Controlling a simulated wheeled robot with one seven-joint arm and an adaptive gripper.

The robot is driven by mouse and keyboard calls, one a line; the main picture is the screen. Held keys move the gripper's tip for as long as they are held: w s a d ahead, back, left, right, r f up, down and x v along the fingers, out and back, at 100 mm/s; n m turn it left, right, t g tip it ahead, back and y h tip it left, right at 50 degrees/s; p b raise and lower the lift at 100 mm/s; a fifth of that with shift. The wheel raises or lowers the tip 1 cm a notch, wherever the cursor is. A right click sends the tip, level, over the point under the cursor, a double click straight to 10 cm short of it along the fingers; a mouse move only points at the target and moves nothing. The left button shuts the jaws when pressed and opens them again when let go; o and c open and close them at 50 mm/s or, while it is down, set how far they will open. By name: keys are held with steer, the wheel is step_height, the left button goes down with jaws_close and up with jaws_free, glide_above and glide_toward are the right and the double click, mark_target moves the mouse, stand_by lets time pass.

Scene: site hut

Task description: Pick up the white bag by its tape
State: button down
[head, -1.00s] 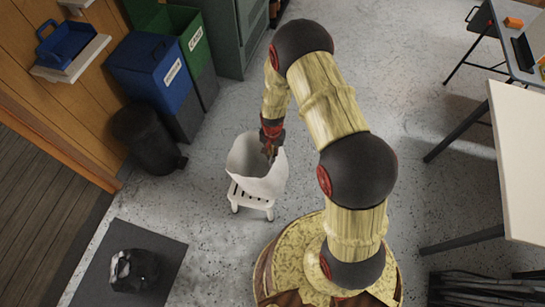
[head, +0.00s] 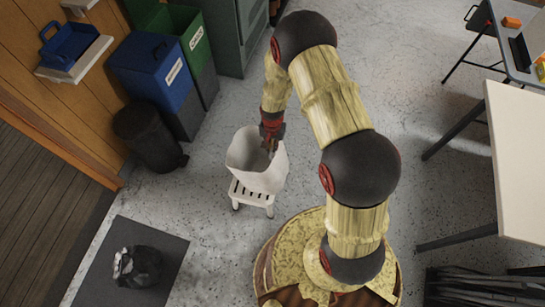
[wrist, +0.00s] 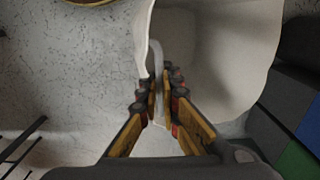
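The white bag (head: 262,178) is open at the top and is at the small white stool, covering part of the stool's seat. It also fills the upper right of the wrist view (wrist: 225,60). Its tape is a thin white strip (wrist: 158,92) at the near rim, running between my fingers. My gripper (head: 270,146) points down at the bag's rim. In the wrist view the fingers (wrist: 160,84) are close together on both sides of the tape, and look shut on it. Whether the bag's base still touches the stool is hard to tell.
The white stool (head: 243,193) has a slatted seat. A black bin (head: 148,136), a blue bin (head: 155,75) and a green bin (head: 192,42) stand at the left. A black bag (head: 136,267) lies on a dark mat (head: 170,250). Grey floor is free around the stool.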

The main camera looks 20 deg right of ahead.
steer(key=shift+r+p, duration=2.75)
steer(key=shift+r, duration=1.65)
step_height(320, 180, up, 9)
steer(key=p, duration=0.5)
steer(key=shift+p, duration=0.4)
